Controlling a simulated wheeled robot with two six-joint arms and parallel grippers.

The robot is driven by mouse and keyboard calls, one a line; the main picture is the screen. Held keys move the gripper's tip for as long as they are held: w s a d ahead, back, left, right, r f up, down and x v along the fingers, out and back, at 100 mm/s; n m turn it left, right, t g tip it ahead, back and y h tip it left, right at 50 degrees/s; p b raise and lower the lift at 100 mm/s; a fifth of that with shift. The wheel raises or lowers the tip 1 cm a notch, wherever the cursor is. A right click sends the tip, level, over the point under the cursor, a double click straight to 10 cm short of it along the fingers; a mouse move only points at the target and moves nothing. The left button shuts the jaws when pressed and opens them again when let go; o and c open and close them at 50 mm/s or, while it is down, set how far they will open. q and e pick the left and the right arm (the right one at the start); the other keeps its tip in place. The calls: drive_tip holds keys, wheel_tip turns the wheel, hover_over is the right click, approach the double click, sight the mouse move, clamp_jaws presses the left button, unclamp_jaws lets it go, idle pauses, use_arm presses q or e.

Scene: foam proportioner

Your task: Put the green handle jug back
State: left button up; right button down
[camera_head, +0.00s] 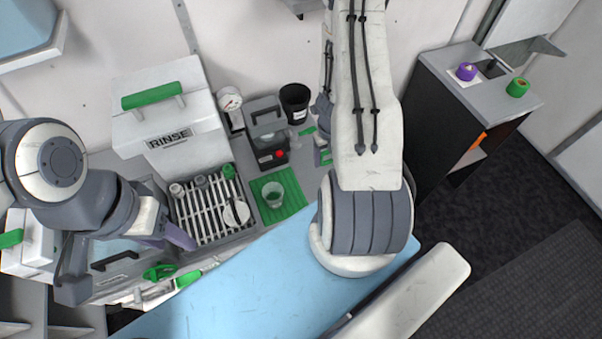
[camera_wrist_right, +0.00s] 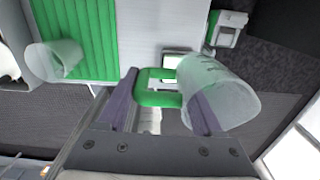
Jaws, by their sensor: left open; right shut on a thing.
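The green handle jug (camera_wrist_right: 222,92) is a clear, tilted vessel with a green handle (camera_wrist_right: 155,87), seen in the right wrist view. My right gripper (camera_wrist_right: 163,85) is shut on its handle, with one purple finger in front of the jug wall. In the head view my right arm hides most of this gripper, and only a bit of green (camera_head: 325,156) shows beside the arm. My left gripper (camera_head: 128,262) is open at the lower left, above the counter front, and holds nothing visible.
A clear beaker (camera_head: 273,195) stands on a green mat (camera_head: 293,186). Left of it is a slatted drain rack (camera_head: 213,216) with small parts. Behind are the RINSE tank (camera_head: 165,115), a gauge (camera_head: 230,100), a grey device (camera_head: 265,135) and a black cup (camera_head: 295,98).

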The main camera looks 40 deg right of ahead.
drive_tip(key=w+a+f, duration=0.1)
drive_tip(key=a, duration=0.1)
drive_tip(key=w+a+f+b, duration=0.1)
drive_tip(key=w+a+f, duration=0.3)
drive_tip(key=a, duration=0.1)
drive_tip(key=shift+a+b, duration=0.1)
drive_tip(key=shift+b, duration=0.3)
use_arm(q)
wheel_tip(320, 180, down, 7)
drive_tip(key=b, duration=0.3)
drive_tip(key=shift+r+b, duration=0.15)
drive_tip(key=shift+b, duration=0.25)
use_arm(e)
wheel_tip(320, 180, down, 4)
drive_tip(key=shift+f, duration=0.1)
use_arm(q)
drive_tip(key=shift+a, duration=0.1)
use_arm(e)
drive_tip(key=shift+f, duration=0.2)
drive_tip(key=shift+c, duration=0.2)
unclamp_jaws()
drive_tip(key=shift+r, duration=0.1)
